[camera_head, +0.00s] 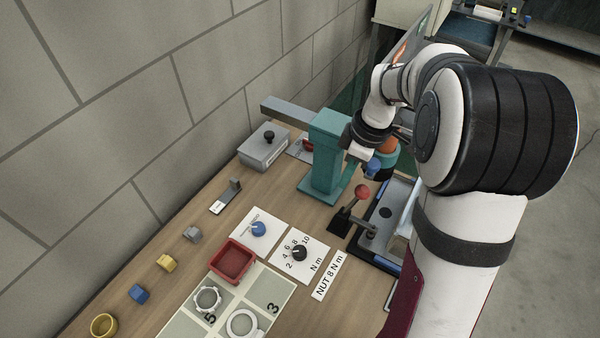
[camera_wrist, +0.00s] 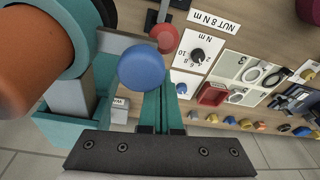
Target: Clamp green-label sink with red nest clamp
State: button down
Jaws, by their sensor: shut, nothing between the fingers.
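My gripper (camera_head: 358,153) is shut and empty, beside the teal press and close to a blue ball knob (camera_head: 374,166). In the wrist view my gripper (camera_wrist: 161,131) points toward the bench, with the blue ball (camera_wrist: 141,67) just ahead of it; I cannot tell whether they touch. A red ball knob (camera_head: 362,191) tops a dark lever (camera_head: 345,220) in front of the press. The red ball (camera_wrist: 165,37) shows beyond the blue one, apart from the gripper. I cannot make out a green-label sink; my arm hides part of the bench's right side.
The teal press (camera_head: 327,155) stands close by and fills the left of the wrist view. A blue-edged tray (camera_head: 378,220) lies right of the red lever. Dial cards, a red bin (camera_head: 232,262) and small coloured parts occupy the front bench. A block wall bounds the left.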

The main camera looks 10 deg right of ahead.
notch_tip(320, 180, up, 16)
jog(key=s+d, duration=0.1)
jog(key=d, duration=0.1)
jog(key=shift+s+d+f, duration=0.2)
jog(key=shift+d, duration=0.1)
dwell(0.4)
jog(key=s+a+f+m, duration=0.3)
jog(key=s+a+m, duration=0.2)
jog(key=s, duration=0.3)
jog(key=s+a+f+m, duration=0.4)
jog(key=s+a+m, duration=0.1)
jog(key=s+m, duration=0.1)
jog(key=s+a+f+m+g, duration=0.1)
jog(key=s+a+f+m, duration=0.3)
jog(key=s, duration=0.5)
jog(key=shift+s+a+f+m, duration=0.15)
jog(key=shift+s+a+m, duration=0.15)
jog(key=shift+a+m, duration=0.45)
